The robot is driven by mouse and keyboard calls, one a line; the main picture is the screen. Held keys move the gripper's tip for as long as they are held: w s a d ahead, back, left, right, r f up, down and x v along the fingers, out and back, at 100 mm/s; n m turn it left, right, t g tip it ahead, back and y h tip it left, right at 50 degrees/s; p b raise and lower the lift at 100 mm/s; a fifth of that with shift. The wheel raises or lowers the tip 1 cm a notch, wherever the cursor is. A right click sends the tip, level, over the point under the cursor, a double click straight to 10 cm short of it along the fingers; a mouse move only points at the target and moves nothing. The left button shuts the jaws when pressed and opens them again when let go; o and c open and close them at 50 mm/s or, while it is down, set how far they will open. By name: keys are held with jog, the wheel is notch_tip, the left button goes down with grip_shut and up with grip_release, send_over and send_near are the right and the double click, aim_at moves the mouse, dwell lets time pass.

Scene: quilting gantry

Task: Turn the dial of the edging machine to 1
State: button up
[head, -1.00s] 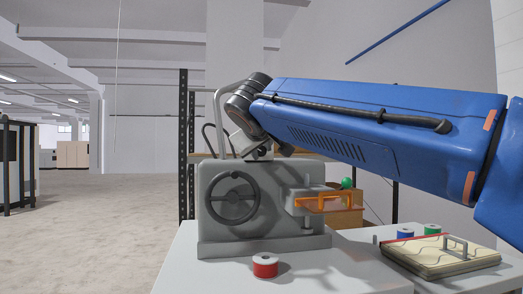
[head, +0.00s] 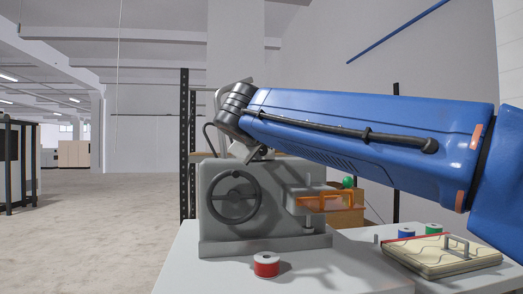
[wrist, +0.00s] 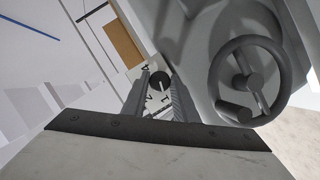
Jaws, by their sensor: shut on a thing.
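The edging machine (head: 222,231) is a grey block on a pale table, with its dial on the side hidden from the head view. In the wrist view the dial (wrist: 159,82) is a small dark round knob with a light line across it, on a white plate with black figures. The figures are small and turned, so I cannot read surely which one the line points at. My gripper (wrist: 157,84) has its two grey fingers on either side of the knob and is shut on it. The fingertips are hidden from the head view by the machine and arm.
A dark handwheel (head: 234,197) is on the machine's front; it is close right of the fingers in the wrist view (wrist: 278,92). A red spool (head: 266,265) stands in front. An orange guard (head: 325,203) is at the right, with a quilted pad (head: 440,257) beyond it.

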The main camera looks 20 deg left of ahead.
jog(key=o, duration=1)
jog(key=v, duration=1.7)
jog(key=shift+s, duration=0.25)
